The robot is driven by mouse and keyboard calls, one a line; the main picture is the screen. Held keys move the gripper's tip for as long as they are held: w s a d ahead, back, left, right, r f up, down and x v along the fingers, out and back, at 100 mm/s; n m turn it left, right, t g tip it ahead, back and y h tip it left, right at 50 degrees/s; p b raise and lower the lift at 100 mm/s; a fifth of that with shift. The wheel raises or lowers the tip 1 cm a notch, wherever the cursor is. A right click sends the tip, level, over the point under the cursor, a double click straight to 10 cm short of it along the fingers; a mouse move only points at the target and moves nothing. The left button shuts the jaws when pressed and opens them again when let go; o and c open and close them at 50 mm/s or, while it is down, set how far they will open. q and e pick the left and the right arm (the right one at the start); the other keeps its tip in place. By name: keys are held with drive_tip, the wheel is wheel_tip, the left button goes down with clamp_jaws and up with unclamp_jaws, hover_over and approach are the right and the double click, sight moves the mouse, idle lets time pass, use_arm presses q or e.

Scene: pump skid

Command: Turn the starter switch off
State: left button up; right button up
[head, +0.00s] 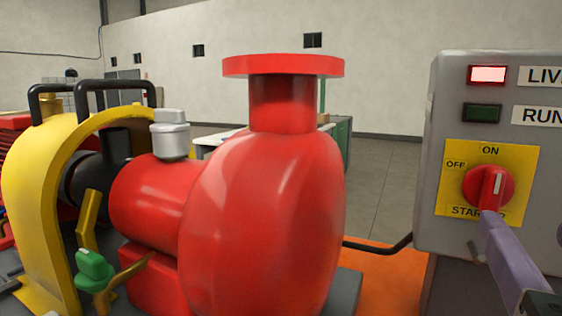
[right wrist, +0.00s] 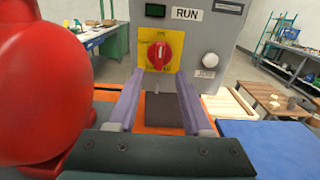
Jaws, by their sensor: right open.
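The starter switch (head: 488,187) is a round red knob on a yellow plate (head: 520,158) on the grey panel at right. Its white mark stands upright, towards ON; OFF is printed at upper left. The switch also shows in the right wrist view (right wrist: 160,50), ahead of the fingers. My right gripper (right wrist: 160,74) is open, with its two purple fingers apart and nothing between them. In the head view a finger of my right gripper (head: 492,224) overlaps the knob's lower edge; I cannot tell whether it touches. My left gripper is out of view.
The LIVE lamp (head: 488,75) glows on the panel; the RUN lamp (head: 482,113) is dark green. A big red pump casing (head: 262,215) stands left of the panel. A grey round button (right wrist: 210,60) sits right of the switch.

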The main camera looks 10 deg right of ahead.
sight(496, 192)
drive_tip(key=p+x, duration=0.2)
drive_tip(key=x, duration=0.5)
drive_tip(key=shift+w+d, duration=0.15)
drive_tip(key=shift+w, duration=0.2)
drive_tip(key=shift+w+d, duration=0.4)
drive_tip(key=shift+w, duration=0.2)
drive_tip(key=shift+c, duration=1.3)
clamp_jaws()
